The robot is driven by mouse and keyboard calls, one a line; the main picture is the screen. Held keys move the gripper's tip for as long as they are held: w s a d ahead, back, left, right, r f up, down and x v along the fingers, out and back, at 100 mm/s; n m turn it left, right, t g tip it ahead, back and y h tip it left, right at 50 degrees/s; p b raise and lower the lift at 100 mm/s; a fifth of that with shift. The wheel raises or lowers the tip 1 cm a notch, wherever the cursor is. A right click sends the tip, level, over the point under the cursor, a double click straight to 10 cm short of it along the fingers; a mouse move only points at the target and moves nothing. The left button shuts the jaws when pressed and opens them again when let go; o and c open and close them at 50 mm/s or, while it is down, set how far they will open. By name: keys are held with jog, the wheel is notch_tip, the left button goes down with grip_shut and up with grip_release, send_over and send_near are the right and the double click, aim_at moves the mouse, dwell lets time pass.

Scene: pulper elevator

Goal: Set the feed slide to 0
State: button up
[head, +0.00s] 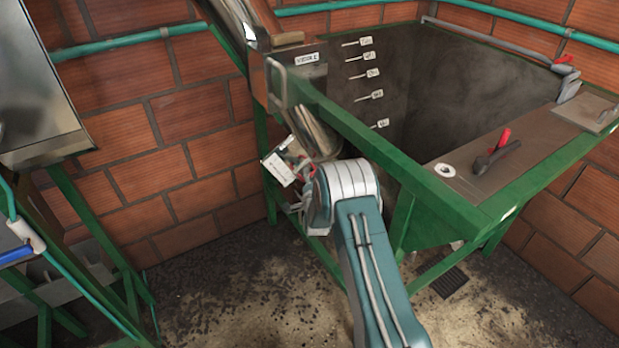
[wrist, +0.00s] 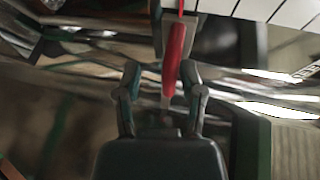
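The feed slide's red handle (wrist: 175,52) shows in the wrist view, upright in front of a greyish plate. My gripper (wrist: 160,76) has its two fingers apart, with the lower part of the red handle between or just beyond them, nearer the right finger. I cannot tell whether they touch. A white scale plate (wrist: 268,10) with dark marks lies at the upper right. In the head view a white plate (head: 280,169) with small, unreadable marks sits by the lower end of the metal chute, and my wrist hides much of the slide there.
A green-framed hopper (head: 390,150) stands to the right, with several small tags on its inner wall. A ledge (head: 520,150) holds a red and black tool (head: 497,152). A brick wall (head: 185,110) is behind. Stained floor (head: 240,290) is open at the front.

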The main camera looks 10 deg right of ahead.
jog(key=shift+s, duration=0.15)
jog(key=s+a, duration=0.1)
jog(key=s, duration=1)
jog(key=shift+s+a, duration=0.3)
jog(key=shift+a, duration=0.1)
jog(key=s+a+r+n+g+y, duration=0.1)
jog(key=s+r+n+g, duration=0.25)
jog(key=r, duration=0.65)
jog(key=s+a+r+n+g+y, duration=0.1)
jog(key=s+r+n+g, duration=0.2)
jog(key=r, duration=0.7)
jog(key=s+r+n+g, duration=0.2)
jog(key=s+r+n, duration=0.1)
jog(key=s, duration=1.2)
jog(key=s+r+n+g, duration=0.3)
jog(key=s+r+n, duration=0.1)
jog(key=s, duration=1.2)
jog(key=shift+a+r+g+y, duration=0.2)
jog(key=shift+r+g+y, duration=0.1)
jog(key=shift+r+g, duration=0.1)
